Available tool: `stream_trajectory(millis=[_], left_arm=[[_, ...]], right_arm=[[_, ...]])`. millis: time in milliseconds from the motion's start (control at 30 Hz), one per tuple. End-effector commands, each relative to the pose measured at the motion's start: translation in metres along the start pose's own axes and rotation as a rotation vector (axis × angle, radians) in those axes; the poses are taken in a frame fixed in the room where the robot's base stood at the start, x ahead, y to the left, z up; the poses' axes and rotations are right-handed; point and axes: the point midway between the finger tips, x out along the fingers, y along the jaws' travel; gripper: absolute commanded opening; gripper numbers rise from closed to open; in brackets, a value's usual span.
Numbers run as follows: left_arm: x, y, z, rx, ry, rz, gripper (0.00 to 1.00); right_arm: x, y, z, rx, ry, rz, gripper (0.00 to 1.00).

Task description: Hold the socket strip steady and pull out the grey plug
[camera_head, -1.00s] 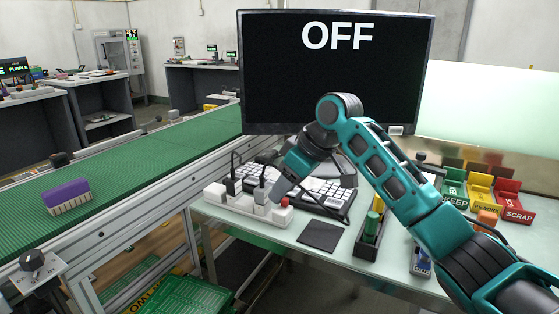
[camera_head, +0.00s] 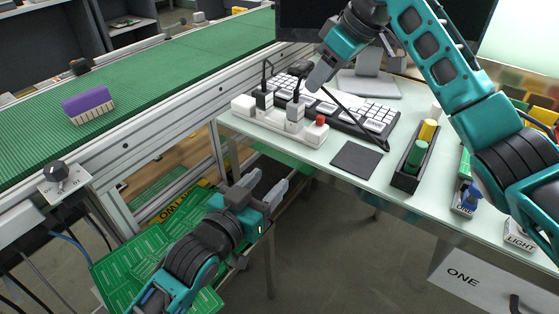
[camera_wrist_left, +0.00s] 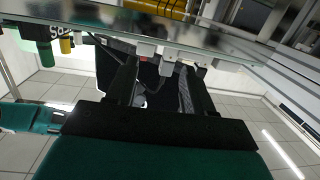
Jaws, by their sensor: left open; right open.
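The white socket strip (camera_head: 250,112) lies along the left edge of the pale desk, with a red switch (camera_head: 320,121) at its near right end. The grey plug (camera_head: 295,113) stands upright in the strip, its dark cord rising behind. A black plug (camera_head: 264,99) sits beside it to the left. My right gripper (camera_head: 319,78) is open, above and slightly right of the grey plug, apart from it. My left gripper (camera_head: 270,180) is open and empty, below and in front of the strip, beyond the desk edge. Its fingers also show in the left wrist view (camera_wrist_left: 157,75).
A keyboard (camera_head: 345,110) and monitor stand are behind the strip. A dark square pad (camera_head: 356,159) and a black tray (camera_head: 407,172) with green and yellow cylinders are to the right. A green conveyor (camera_head: 150,75) runs at left; green boards (camera_head: 130,255) lie below.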

Motion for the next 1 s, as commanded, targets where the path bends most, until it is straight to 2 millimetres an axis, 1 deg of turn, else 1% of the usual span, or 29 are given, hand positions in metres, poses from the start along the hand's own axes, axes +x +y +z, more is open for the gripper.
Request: stream_trajectory(millis=[33,100,267,367,467,800,1000], left_arm=[[0.008,0.004,-0.013,0.015,0.028,0.019,0.52],[0.016,0.008,-0.025,0.027,0.057,0.041,0.52],[0.025,0.015,-0.040,0.041,0.090,0.068,0.52],[0.032,0.016,-0.042,0.043,0.095,0.072,0.52],[0.043,0.017,-0.044,0.042,0.096,0.072,0.52],[0.104,0.022,-0.050,0.043,0.096,0.071,0.52],[0.133,0.024,-0.052,0.043,0.096,0.071,0.52]], right_arm=[[0.000,0.000,0.000,0.000,0.000,0.000,0.43],[0.000,0.000,0.000,0.000,0.000,0.000,0.43],[0.000,0.000,0.000,0.000,0.000,0.000,0.43],[0.000,0.000,0.000,0.000,0.000,0.000,0.43],[0.000,0.000,0.000,0.000,0.000,0.000,0.43],[0.000,0.000,0.000,0.000,0.000,0.000,0.43],[0.000,0.000,0.000,0.000,0.000,0.000,0.43]])
